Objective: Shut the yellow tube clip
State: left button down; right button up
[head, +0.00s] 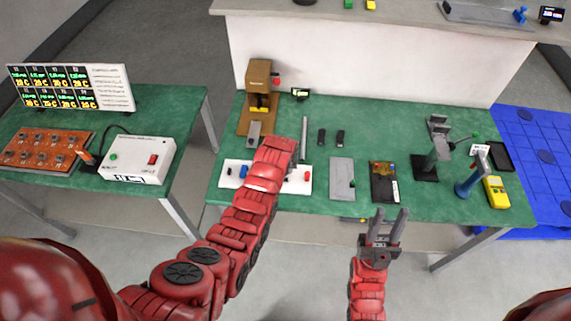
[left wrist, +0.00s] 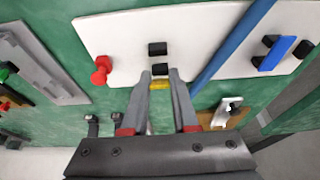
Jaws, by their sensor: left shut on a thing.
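The yellow tube clip (left wrist: 160,85) shows as a small yellow piece between the fingertips of my left gripper (left wrist: 160,78) in the left wrist view. The fingers are shut on it. Black blocks (left wrist: 157,48) sit by the fingertips on the white board (left wrist: 120,42). I cannot tell from this angle how far the clip is closed. In the head view my left arm hides the clip and the middle of the white board (head: 231,180). My right gripper (head: 389,214) is open and empty, in front of the table's front edge.
A blue tube (left wrist: 222,55) runs diagonally across the board beside my left gripper. A blue clip (left wrist: 272,54) and a red knob (left wrist: 101,70) stand on either side. A grey plate (head: 342,178) and a black-and-brown device (head: 383,183) lie right of the board.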

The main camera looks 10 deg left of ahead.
pick_arm(q)
jog(key=shift+s+f+t+b, duration=0.5)
jog(key=shift+f+t+b, duration=0.15)
jog(key=shift+t+b, duration=0.95)
jog(key=shift+b, duration=0.45)
jog(key=shift+r, duration=0.1)
jog(key=c, duration=0.7)
grip_release()
jog(key=shift+r, duration=0.2)
